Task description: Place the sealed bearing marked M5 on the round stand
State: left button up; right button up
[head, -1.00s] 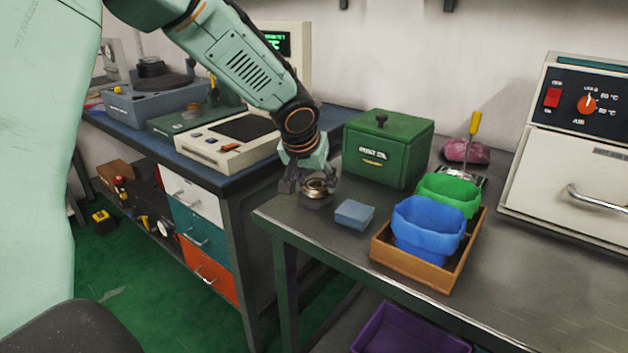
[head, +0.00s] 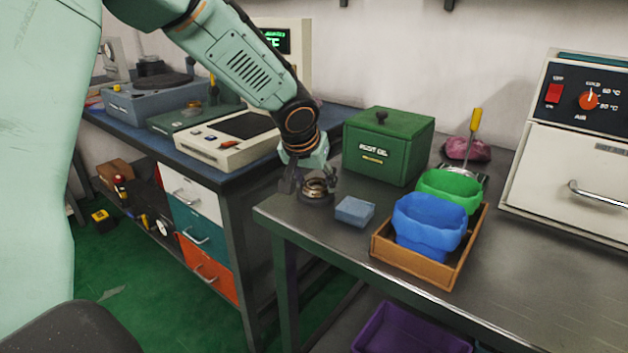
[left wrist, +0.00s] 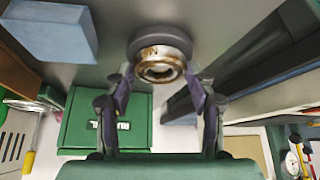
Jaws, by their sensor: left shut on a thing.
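My left gripper (head: 312,185) reaches down at the near left corner of the grey bench. It is shut on a brass and steel bearing ring (head: 315,188), which also shows between the two fingers in the left wrist view (left wrist: 161,67). A dark round stand (head: 317,202) is directly under the ring. In the left wrist view the stand (left wrist: 158,38) shows as a dark disc behind the ring. I cannot tell whether ring and stand touch. No M5 mark can be read. My right gripper is not in view.
A blue block (head: 354,211) lies just right of the stand. A green box (head: 388,148) stands behind. A wooden tray (head: 410,268) with blue and green bins is further right, then an oven (head: 570,150). The bench edge is close in front.

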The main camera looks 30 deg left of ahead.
pick_arm(q)
jog(key=shift+f, duration=0.15)
jog(key=o, duration=1.2)
notch_tip(320, 180, up, 7)
jog(key=p, duration=0.5)
jog(key=shift+f, duration=0.1)
